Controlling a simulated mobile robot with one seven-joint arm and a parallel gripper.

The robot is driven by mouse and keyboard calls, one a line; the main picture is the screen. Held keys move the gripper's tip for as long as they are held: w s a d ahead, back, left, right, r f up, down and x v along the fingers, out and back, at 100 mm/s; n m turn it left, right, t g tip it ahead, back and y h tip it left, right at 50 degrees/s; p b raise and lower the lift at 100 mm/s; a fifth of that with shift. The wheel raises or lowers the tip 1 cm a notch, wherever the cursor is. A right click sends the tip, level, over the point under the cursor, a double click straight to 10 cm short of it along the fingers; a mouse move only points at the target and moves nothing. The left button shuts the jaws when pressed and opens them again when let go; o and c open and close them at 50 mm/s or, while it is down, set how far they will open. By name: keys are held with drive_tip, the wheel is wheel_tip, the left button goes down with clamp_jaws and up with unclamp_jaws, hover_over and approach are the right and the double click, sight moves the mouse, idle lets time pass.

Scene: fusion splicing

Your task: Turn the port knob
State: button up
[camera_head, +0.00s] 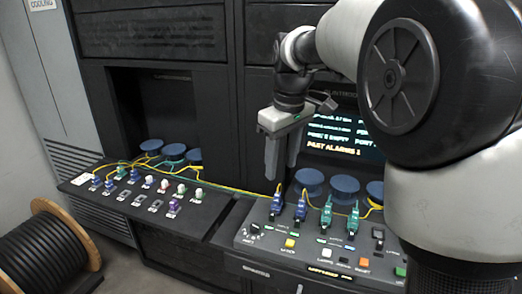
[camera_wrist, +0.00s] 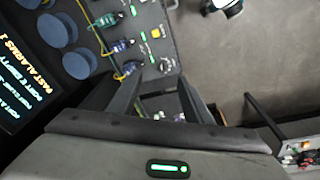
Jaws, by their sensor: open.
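The port knob (camera_head: 255,228) is a small dark dial with white marks around it, at the left front corner of the right console (camera_head: 238,243). In the wrist view the knob (camera_wrist: 166,65) shows just beyond and between my fingertips. My gripper (camera_head: 281,172) is open and empty, pointing down above the console's back left area, higher than the knob and apart from it. In the wrist view my gripper's two fingers (camera_wrist: 160,80) are spread. The knob's pointer direction is too small to read.
Blue plugs (camera_head: 277,200) and green plugs (camera_head: 326,214) with yellow cables stand behind the knob. A yellow button (camera_head: 290,243) is to its right. Blue spools (camera_head: 309,182) and a lit screen (camera_head: 338,133) are behind. A left console (camera_head: 150,230) and a cable reel (camera_head: 45,250) stand further left.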

sight(254, 225)
drive_tip(key=w+a+f+n+g, duration=0.1)
drive_tip(key=w+a+f+n, duration=0.3)
drive_tip(key=w+a+f, duration=0.4)
drive_tip(key=shift+h, duration=0.3)
drive_tip(key=f, duration=1.2)
drive_tip(key=d+f+b, duration=0.1)
drive_tip(key=f, duration=0.5)
drive_tip(key=shift+s+f, duration=0.3)
drive_tip(key=shift+f, duration=0.05)
drive_tip(key=c, duration=1.1)
